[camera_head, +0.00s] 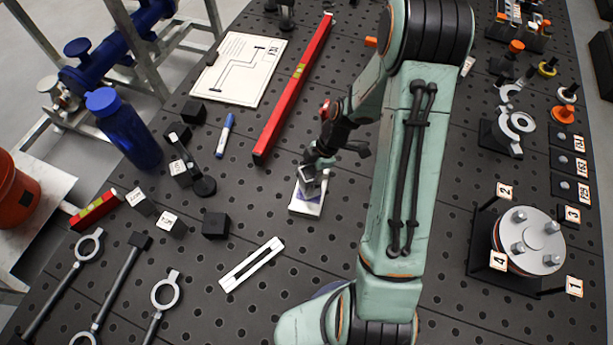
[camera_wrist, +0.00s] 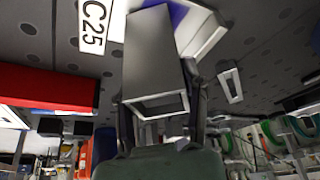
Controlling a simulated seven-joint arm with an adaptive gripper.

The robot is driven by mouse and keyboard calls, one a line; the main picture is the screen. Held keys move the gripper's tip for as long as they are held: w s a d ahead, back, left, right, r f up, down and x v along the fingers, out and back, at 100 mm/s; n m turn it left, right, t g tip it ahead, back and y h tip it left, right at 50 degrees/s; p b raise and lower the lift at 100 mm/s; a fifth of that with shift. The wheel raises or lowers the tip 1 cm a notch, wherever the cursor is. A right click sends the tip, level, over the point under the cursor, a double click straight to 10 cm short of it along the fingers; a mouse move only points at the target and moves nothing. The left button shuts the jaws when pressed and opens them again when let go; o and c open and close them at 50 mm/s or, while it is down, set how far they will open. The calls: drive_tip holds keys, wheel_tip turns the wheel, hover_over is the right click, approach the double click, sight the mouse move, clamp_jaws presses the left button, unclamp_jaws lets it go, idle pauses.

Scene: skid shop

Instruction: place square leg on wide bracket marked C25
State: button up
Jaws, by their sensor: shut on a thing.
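My gripper (camera_head: 318,163) is over the middle of the table, with its fingers on both sides of the square leg (camera_head: 309,182). The leg is a short grey square tube, and its open end faces the wrist camera (camera_wrist: 155,60). A white wide bracket (camera_head: 304,208) with a purple-blue patch lies directly below the leg. It shows partly behind the leg in the wrist view (camera_wrist: 208,38). A C25 label (camera_wrist: 95,27) is beside it there. The leg hides much of the bracket, so I cannot tell whether the two touch.
A red level (camera_head: 293,88) lies behind, left of the gripper. A white slotted plate (camera_head: 252,264) lies at front left. Black blocks (camera_head: 215,225) and a blue marker (camera_head: 225,135) are farther left. A round bolted flange (camera_head: 528,240) stands at right.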

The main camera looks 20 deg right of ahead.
drive_tip(key=shift+f, duration=0.15)
drive_tip(key=o, duration=1.2)
drive_tip(key=v, duration=1.2)
drive_tip(key=s+a+r+m+h, duration=0.1)
drive_tip(key=s+a+r+m, duration=0.2)
drive_tip(key=s+m, duration=0.2)
drive_tip(key=s+a+r+m+h, duration=0.1)
drive_tip(key=s+a+r+m, duration=0.2)
drive_tip(key=s+m, duration=0.3)
drive_tip(key=s+a+r+m+h, duration=0.1)
drive_tip(key=s+a+r+m, duration=0.2)
drive_tip(key=s+a+m, duration=0.2)
drive_tip(key=shift+s+m+h, duration=0.4)
drive_tip(key=shift+s, duration=0.15)
